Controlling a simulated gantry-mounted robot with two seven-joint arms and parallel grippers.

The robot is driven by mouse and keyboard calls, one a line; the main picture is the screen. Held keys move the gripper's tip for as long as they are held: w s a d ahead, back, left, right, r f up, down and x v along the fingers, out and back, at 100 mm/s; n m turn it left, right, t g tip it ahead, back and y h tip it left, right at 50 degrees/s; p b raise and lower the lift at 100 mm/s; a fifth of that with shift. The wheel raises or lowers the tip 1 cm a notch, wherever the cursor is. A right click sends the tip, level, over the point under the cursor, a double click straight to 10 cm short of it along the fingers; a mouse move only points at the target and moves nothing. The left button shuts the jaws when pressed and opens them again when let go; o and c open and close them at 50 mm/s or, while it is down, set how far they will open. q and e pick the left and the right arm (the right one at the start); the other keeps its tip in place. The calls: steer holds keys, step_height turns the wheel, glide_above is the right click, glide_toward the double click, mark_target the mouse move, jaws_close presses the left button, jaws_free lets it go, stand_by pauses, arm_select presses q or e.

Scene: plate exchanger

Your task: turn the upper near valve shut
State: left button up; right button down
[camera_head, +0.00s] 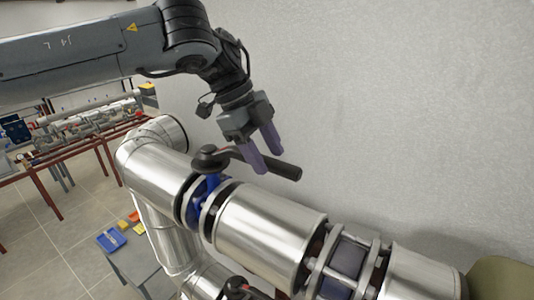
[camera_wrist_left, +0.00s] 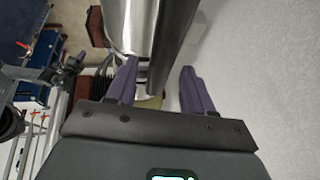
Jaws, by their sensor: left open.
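The upper valve has a blue body (camera_head: 212,186) set between flanges in the silver pipe and a black lever handle (camera_head: 288,171) on top. The lever points right, roughly along the pipe. My right gripper is not in view.
A second dark handle (camera_head: 238,286) shows at the lower edge. The large silver pipe (camera_head: 262,228) runs down to the right. A grey wall (camera_head: 400,110) stands close behind. At left are a red-framed bench (camera_head: 75,148) and a blue bin (camera_head: 111,240).

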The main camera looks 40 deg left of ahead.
arm_select(q)
steer(key=shift+w+d+f, duration=0.1)
steer(key=shift+d+f, duration=0.05)
steer(key=shift+f, duration=0.3)
steer(key=shift+c, duration=0.5)
jaws_close()
